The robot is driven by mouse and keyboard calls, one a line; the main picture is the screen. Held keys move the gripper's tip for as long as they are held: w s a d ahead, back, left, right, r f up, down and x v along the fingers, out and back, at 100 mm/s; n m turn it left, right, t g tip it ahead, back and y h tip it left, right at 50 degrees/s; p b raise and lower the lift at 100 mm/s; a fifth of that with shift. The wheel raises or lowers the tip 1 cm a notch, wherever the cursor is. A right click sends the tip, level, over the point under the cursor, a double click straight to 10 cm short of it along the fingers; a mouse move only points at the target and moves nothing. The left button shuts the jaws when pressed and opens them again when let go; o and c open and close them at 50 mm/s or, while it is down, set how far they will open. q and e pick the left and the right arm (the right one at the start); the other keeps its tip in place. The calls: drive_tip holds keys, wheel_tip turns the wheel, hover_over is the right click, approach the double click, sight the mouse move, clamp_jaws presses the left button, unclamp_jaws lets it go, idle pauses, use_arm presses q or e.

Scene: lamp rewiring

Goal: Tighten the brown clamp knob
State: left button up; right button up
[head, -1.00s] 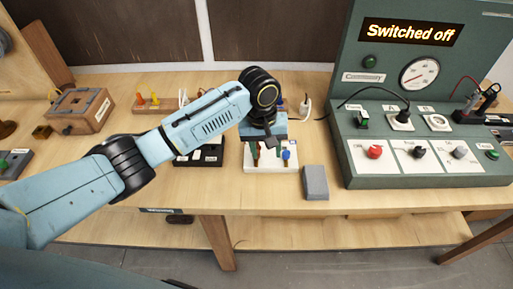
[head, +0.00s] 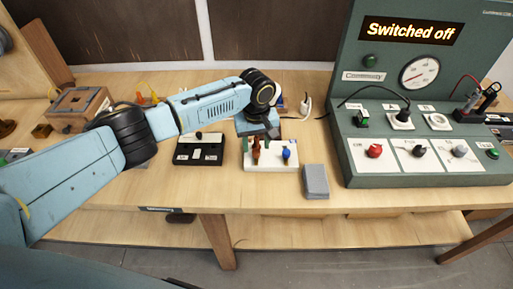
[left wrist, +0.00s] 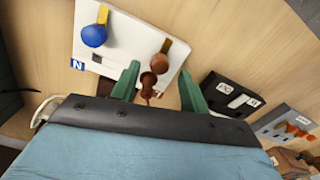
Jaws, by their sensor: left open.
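The brown clamp knob (head: 256,152) stands on the left part of a white terminal block (head: 268,167) on the bench. A blue knob (head: 286,155) stands to its right. In the left wrist view the brown knob (left wrist: 157,63) lies between the green fingertips of my left gripper (left wrist: 159,72), with room on both sides. The blue knob (left wrist: 93,36) is beyond the left finger, near an N label on the block (left wrist: 110,60). My left gripper (head: 255,142) is open, pointing down over the block; its body partly hides the block's back. My right gripper is not in view.
The green test panel (head: 430,175), reading "Switched off", fills the right side. The bench front (head: 270,193) is clear.

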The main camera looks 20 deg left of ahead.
sight(256, 157)
use_arm(q)
drive_tip(key=shift+f, duration=1.2)
clamp_jaws()
